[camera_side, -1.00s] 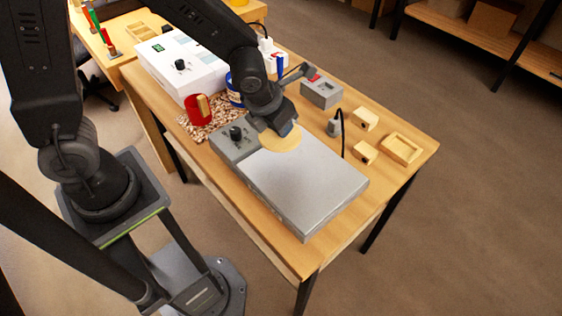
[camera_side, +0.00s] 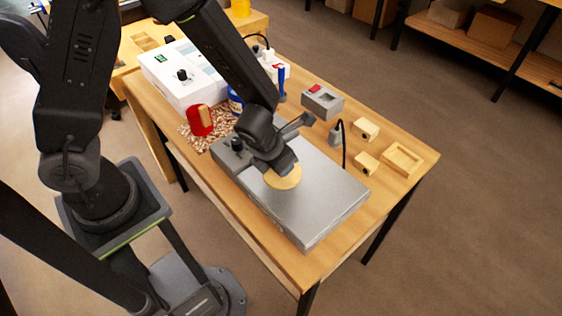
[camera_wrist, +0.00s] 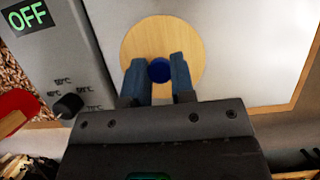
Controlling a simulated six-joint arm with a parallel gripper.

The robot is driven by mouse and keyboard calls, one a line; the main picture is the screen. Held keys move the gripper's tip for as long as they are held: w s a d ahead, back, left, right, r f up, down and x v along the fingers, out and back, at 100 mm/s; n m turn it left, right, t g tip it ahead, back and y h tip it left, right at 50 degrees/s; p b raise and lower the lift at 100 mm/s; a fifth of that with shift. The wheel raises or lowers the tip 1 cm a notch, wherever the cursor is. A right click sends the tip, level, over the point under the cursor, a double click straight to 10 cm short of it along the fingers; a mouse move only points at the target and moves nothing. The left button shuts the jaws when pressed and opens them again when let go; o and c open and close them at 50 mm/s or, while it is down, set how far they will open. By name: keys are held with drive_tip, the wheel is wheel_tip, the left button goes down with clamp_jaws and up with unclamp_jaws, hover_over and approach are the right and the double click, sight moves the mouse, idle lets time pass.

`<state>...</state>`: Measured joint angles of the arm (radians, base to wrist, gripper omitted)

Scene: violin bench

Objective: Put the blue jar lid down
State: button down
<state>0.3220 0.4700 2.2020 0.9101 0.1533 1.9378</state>
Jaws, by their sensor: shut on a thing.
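The blue jar lid (camera_side: 284,178) is a round tan wooden disc with a small blue knob. In the wrist view the lid (camera_wrist: 145,36) shows its flat face, and the knob sits between my fingers. My gripper (camera_side: 279,166) is shut on that knob, and in the wrist view my gripper (camera_wrist: 159,66) has a finger on each side of it. The disc is over the grey metal plate (camera_side: 320,205); I cannot tell whether it touches. The blue jar (camera_side: 235,97) stands behind, partly hidden by my arm and a red container.
The grey dial unit (camera_wrist: 60,60) adjoins the plate and reads OFF. A red container (camera_side: 199,121) stands on a speckled mat. A white box (camera_side: 180,72) is at the back left. Small wooden blocks (camera_side: 365,161) and a wooden tray (camera_side: 402,159) lie right. The plate's front is clear.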

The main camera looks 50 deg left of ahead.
drive_tip(key=shift+f, duration=0.1)
drive_tip(key=c, duration=1)
unclamp_jaws()
drive_tip(key=shift+o, duration=0.2)
drive_tip(key=s+a+r+m, duration=0.2)
drive_tip(key=s+r+m, duration=0.2)
drive_tip(key=r+m, duration=0.4)
drive_tip(key=s+a+r+m, duration=0.3)
drive_tip(key=s+r+m, duration=0.2)
drive_tip(key=m, duration=1.1)
drive_tip(key=s+a+r+m+t, duration=0.1)
drive_tip(key=s+r+m, duration=0.4)
drive_tip(key=r+m, duration=0.7)
drive_tip(key=shift+s+a, duration=0.2)
drive_tip(key=shift+a, duration=0.6)
